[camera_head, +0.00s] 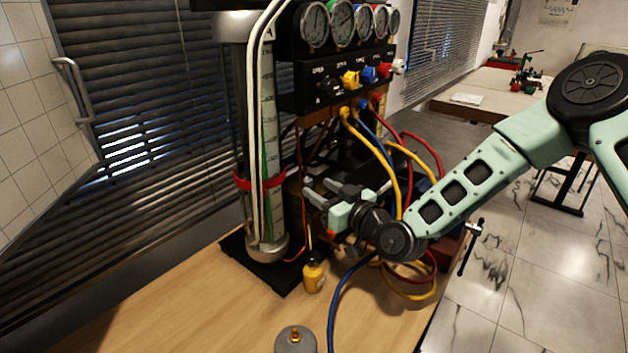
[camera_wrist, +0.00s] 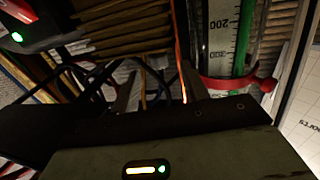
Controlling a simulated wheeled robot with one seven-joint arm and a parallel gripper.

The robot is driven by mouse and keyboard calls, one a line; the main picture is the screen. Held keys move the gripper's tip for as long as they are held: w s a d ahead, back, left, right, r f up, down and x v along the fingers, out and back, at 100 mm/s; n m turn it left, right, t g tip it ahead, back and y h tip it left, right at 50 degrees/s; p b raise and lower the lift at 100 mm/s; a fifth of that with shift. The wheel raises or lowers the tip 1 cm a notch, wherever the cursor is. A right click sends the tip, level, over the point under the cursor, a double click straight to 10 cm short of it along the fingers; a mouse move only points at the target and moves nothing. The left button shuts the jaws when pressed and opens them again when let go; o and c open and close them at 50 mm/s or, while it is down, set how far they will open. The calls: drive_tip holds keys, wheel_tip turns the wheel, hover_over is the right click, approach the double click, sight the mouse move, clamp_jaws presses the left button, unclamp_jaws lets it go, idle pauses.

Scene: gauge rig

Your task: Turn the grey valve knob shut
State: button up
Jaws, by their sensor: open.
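A dark knob (camera_head: 330,86), grey or black, sits at the left end of the valve row on the black gauge panel (camera_head: 300,74). It is the closest match I see to the grey valve knob; its exact colour and turn are hard to tell. My gripper (camera_head: 320,192) is open with nothing visible between its fingers. It is well below the panel, right of the clear gauge column, and touches no knob. In the wrist view my fingertips (camera_wrist: 158,90) point toward dark hoses; no grey knob is recognisable there.
Yellow (camera_head: 350,79), blue (camera_head: 369,74) and white-red (camera_head: 398,67) valves crowd beside the dark knob. Hoses (camera_head: 392,160) hang around my gripper. The column's red clamp (camera_wrist: 240,81) is close by. A yellow bottle (camera_head: 313,277) and grey canister (camera_head: 295,341) stand on the table.

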sight(308, 184)
drive_tip(key=shift+x, duration=1.55)
clamp_jaws()
drive_tip(key=shift+a, duration=0.1)
drive_tip(key=c, duration=1)
unclamp_jaws()
drive_tip(key=shift+s+a+f+m+t+h+b, duration=0.15)
drive_tip(key=shift+m+t+h+b, duration=0.2)
drive_tip(key=shift+m+t+h, duration=0.4)
drive_tip(key=shift+s+a+m+t+h+b, duration=0.15)
drive_tip(key=shift+m+t+h+b, duration=0.3)
drive_tip(key=shift+h, duration=0.5)
drive_tip(key=c, duration=1)
unclamp_jaws()
drive_tip(key=shift+a+m+t+h+b, duration=0.15)
drive_tip(key=shift+m+t+h+b, duration=0.4)
drive_tip(key=shift+m+h, duration=1)
drive_tip(key=shift+a+m+t+h+b, duration=0.2)
drive_tip(key=shift+m+t+h+b, duration=0.55)
drive_tip(key=shift+h, duration=1.3)
drive_tip(key=c, duration=1)
unclamp_jaws()
drive_tip(key=shift+m+g, duration=0.3)
drive_tip(key=c, duration=1)
unclamp_jaws()
